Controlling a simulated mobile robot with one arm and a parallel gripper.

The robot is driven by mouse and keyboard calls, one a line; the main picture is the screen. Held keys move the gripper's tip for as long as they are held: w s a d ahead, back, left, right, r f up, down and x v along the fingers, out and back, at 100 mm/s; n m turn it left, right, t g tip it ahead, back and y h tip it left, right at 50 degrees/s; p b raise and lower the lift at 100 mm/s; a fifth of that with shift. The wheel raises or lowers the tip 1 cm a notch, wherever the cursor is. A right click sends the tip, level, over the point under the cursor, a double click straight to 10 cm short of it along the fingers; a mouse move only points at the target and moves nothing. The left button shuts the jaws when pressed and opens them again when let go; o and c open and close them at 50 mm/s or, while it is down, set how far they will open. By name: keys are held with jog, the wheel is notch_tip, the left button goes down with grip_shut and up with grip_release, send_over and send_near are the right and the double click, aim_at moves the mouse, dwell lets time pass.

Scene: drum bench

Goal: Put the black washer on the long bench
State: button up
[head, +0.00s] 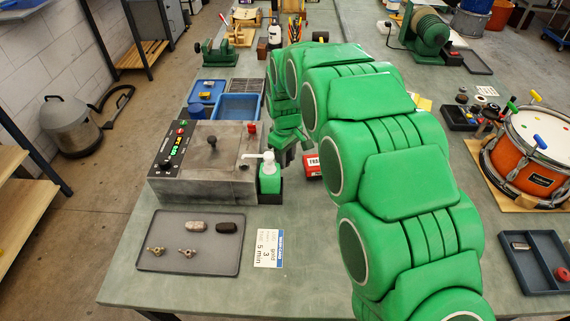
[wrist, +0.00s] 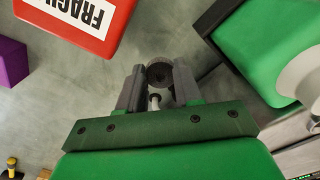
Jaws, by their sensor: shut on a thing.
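My gripper (wrist: 158,82) shows in the wrist view with its two grey fingers close together. A dark round piece with a darker centre, which looks like the black washer (wrist: 160,73), sits between the fingertips. A small pale pin-like part shows just behind it. In the head view my gripper (head: 285,152) hangs low over the grey-green bench (head: 190,285), between the green pump bottle and a red box. The washer cannot be made out there. Whether it touches the bench top is not clear.
The green pump bottle (head: 269,176) and the red box (head: 312,166) stand close on either side of my gripper. A control box (head: 205,160) is to the left. A grey tray (head: 190,255) with small parts lies in front. An orange drum (head: 525,150) stands at right.

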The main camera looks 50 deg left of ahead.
jog(key=shift+f, duration=1.8)
jog(key=o, duration=1)
jog(key=shift+f, duration=0.1)
